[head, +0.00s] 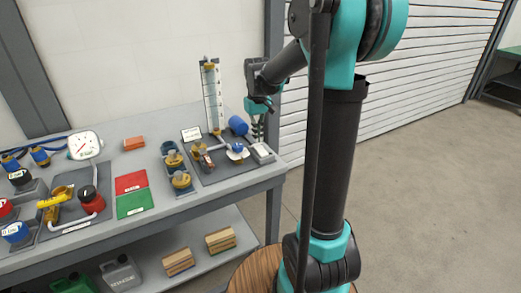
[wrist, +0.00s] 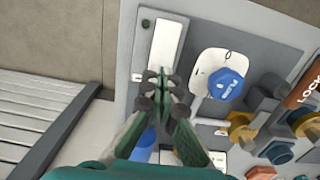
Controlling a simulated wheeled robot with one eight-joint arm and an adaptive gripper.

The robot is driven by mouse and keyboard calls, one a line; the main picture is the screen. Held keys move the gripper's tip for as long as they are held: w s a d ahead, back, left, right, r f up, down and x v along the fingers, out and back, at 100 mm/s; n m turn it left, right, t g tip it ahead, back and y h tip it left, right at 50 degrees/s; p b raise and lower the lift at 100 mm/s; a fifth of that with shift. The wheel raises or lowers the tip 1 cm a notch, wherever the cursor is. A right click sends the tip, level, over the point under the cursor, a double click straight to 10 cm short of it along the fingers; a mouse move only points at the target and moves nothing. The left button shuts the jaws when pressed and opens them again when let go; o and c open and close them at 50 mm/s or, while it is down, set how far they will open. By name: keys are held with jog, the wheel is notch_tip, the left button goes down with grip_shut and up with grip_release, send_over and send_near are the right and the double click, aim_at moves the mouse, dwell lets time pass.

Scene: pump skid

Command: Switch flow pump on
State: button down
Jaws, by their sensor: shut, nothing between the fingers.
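My gripper (head: 257,135) is at the right end of the bench, over the flow panel (head: 207,176). In the wrist view its shut, empty fingertips (wrist: 166,84) are in front of the lower part of a white-faced switch box (wrist: 169,40). That box also shows in the head view (head: 262,152). I cannot tell whether the fingertips touch it, and they hide part of it. A blue knob (wrist: 227,84) with lettering sits on a white plate beside it, to the right of my fingers. A blue cylinder (head: 238,125) lies behind the knob in the head view.
A tall scale tube (head: 212,95) stands at the back of the panel. Brass valves (head: 180,180) are to the left, with red (head: 131,182) and green (head: 135,202) plates beyond. A round gauge (head: 83,145) stands farther left. Open floor lies right of the bench.

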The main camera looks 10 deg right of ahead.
aim_at(258, 146)
jog(key=shift+f, duration=1.15)
dwell(0.8)
jog(key=shift+r, duration=3.55)
jog(key=s+d+f+m+t, duration=0.1)
jog(key=s+d+f+t, duration=0.1)
jog(key=s+f, duration=0.6)
jog(key=s+d+f+m+t, duration=0.2)
jog(key=s+f, duration=0.6)
jog(key=s, duration=0.6)
jog(key=shift+m, duration=0.3)
jog(key=shift+f, duration=0.1)
